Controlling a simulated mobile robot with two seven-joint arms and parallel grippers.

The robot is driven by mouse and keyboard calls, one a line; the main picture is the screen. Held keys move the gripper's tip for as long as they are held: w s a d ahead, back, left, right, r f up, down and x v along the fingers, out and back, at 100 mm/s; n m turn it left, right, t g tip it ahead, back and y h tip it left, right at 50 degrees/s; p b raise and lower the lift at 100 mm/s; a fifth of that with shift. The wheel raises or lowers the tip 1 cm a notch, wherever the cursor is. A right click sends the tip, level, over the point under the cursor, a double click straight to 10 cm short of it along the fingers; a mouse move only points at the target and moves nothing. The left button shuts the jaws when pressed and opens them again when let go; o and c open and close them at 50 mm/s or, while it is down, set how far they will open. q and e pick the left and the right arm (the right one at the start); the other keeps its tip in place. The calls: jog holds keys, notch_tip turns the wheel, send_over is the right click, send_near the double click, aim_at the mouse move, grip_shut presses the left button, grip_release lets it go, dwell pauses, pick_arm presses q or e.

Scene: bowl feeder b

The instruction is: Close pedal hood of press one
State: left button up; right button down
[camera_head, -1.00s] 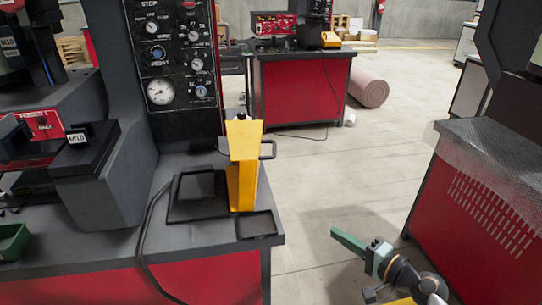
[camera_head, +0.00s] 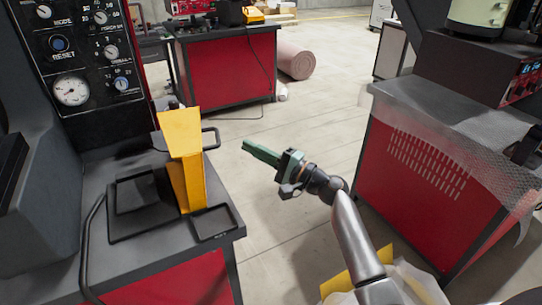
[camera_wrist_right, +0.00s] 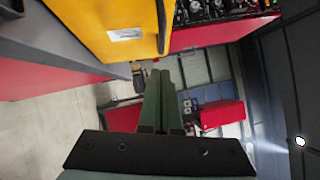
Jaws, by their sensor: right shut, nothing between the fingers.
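The yellow pedal hood (camera_head: 187,180) stands upright at the right end of the grey press bench, with a wider slanted part (camera_head: 179,132) at its top. I cannot tell how its hinge sits, and no pedal shows. My right gripper (camera_head: 247,148) has green fingers, is shut and empty, and hangs in the air to the right of the hood, apart from it. In the right wrist view the shut fingers (camera_wrist_right: 158,85) point forward, and a yellow surface with a white label (camera_wrist_right: 125,34) fills the top left. My left gripper is not in view.
The press panel (camera_head: 75,50) with gauge and knobs rises at the left. Black frames (camera_head: 125,228) and a small tray (camera_head: 222,235) lie around the hood's foot. A red bench with mesh (camera_head: 440,185) stands at the right. Open floor (camera_head: 290,235) lies between.

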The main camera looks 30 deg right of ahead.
jog(key=shift+w+a+r+p, duration=0.2)
jog(key=shift+w+a, duration=0.05)
jog(key=shift+a, duration=0.45)
jog(key=shift+w+a+r+p, duration=0.15)
jog(key=shift+w+a+r, duration=0.05)
jog(key=shift+a, duration=0.5)
jog(key=shift+w+a+r+p, duration=0.2)
jog(key=shift+w+a, duration=0.05)
jog(key=shift+a, duration=0.45)
